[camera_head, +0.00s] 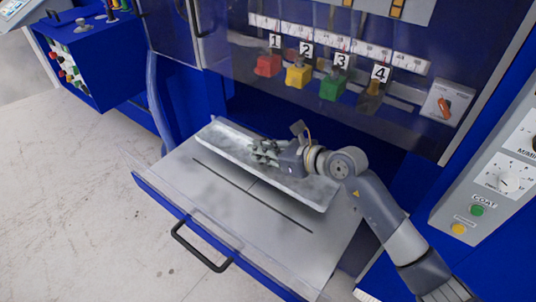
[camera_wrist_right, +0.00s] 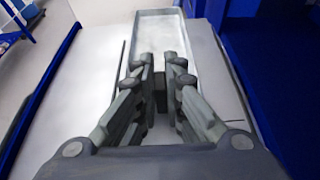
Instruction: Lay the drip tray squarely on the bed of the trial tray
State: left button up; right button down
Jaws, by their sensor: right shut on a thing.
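The drip tray (camera_head: 225,143) is a long, shallow, light metal tray. In the head view it lies over the back part of the trial tray (camera_head: 190,185), a pulled-out grey bed with a blue front and a black handle. Its long sides run roughly along the dark slot in the bed. I cannot tell whether it touches the bed. My right gripper (camera_head: 266,152) is shut on the drip tray near its middle. In the right wrist view the gripper fingers (camera_wrist_right: 165,75) reach over the drip tray (camera_wrist_right: 150,22), and their tips hide the grip. My left gripper is not in view.
The blue machine stands behind, with numbered red, yellow, green and dark valves (camera_head: 300,75) above the opening. A control panel (camera_head: 495,180) is at the right. A blue box with buttons (camera_head: 85,60) is at the upper left. The front of the bed and floor at left are clear.

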jog(key=shift+w+d, duration=0.45)
jog(key=shift+d, duration=0.1)
jog(key=f, duration=0.2)
jog(key=f+p, duration=0.1)
jog(key=shift+w+d, duration=0.25)
jog(key=shift+d, duration=0.1)
jog(key=shift+f, duration=0.25)
jog(key=shift+f, duration=0.1)
jog(key=shift+f, duration=0.15)
jog(key=c, duration=1.7)
grip_release()
